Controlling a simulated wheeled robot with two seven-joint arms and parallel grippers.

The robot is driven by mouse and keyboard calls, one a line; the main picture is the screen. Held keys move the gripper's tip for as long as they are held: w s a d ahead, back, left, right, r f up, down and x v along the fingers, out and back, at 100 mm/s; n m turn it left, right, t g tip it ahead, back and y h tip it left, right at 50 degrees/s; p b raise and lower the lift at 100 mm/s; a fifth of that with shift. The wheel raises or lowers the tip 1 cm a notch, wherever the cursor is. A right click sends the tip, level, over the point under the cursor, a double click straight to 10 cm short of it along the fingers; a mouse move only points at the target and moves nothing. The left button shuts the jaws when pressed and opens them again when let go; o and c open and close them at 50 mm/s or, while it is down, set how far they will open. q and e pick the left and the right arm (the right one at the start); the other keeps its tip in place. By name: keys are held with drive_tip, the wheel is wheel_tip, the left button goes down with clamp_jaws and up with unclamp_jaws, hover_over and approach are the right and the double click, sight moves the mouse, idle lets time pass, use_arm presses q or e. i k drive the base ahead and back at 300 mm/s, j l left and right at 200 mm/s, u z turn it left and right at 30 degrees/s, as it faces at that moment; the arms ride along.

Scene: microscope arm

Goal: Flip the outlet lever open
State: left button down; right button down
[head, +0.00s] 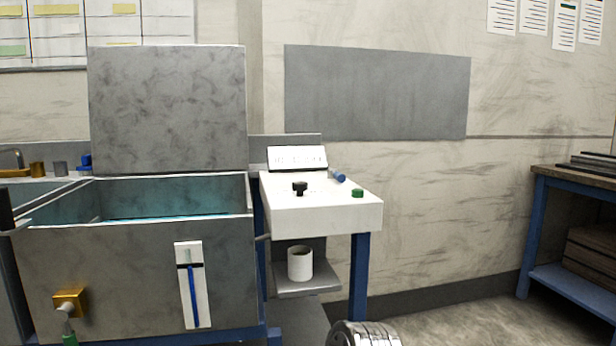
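A brass outlet valve (70,300) sits low on the front wall of a grey metal tank (130,265), at the lower left of the head view. A green-tipped lever (69,338) hangs down from the valve. The lower end of the lever is cut off by the bottom edge of the picture. No gripper can be made out in the head view, and nothing is seen touching the lever.
The tank's lid (167,110) stands upright behind blue-green liquid (180,215). A level gauge (193,285) is on the tank front. To the right are a white control box (320,212), a shelf with a white cup (300,262) and an unidentified ribbed silver round thing (363,335).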

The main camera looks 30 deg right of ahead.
sight(332, 173)
drive_tip(key=i+l+u, duration=0.2)
drive_tip(key=l, duration=0.85)
drive_tip(key=i+l+u, duration=0.2)
drive_tip(key=l, duration=0.9)
drive_tip(key=l+u, duration=0.2)
drive_tip(key=l, duration=0.9)
